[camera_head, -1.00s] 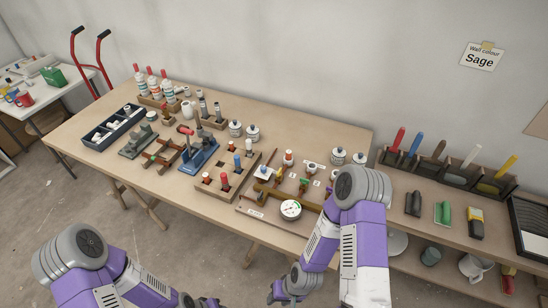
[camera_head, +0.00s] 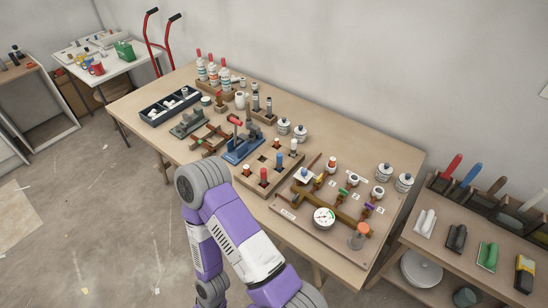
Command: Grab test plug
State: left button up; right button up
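A wooden block (camera_head: 240,181) on the table holds several plug-like pieces with coloured tops: a red one (camera_head: 263,175), a blue one (camera_head: 279,160) and a white one (camera_head: 293,146). No label tells which is the test plug. To its right is a board (camera_head: 336,240) with a brass pipe, coloured valve handles and a round gauge (camera_head: 324,217). An orange-topped piece (camera_head: 360,236) stands at the board's right end. My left arm's elbow stands before the table's front edge, and its forearm runs down to the right. Neither gripper shows.
A blue clamp-like tool (camera_head: 238,147), a dark tray (camera_head: 168,106) and striped bottles (camera_head: 212,72) stand on the table (camera_head: 135,97). Lidded jars (camera_head: 404,182) stand at the back right. A shelf unit (camera_head: 412,240) adjoins on the right.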

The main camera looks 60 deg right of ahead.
aim_at(332, 160)
jog(key=u, duration=0.25)
jog(key=k, duration=1.2)
jog(key=z, duration=1.5)
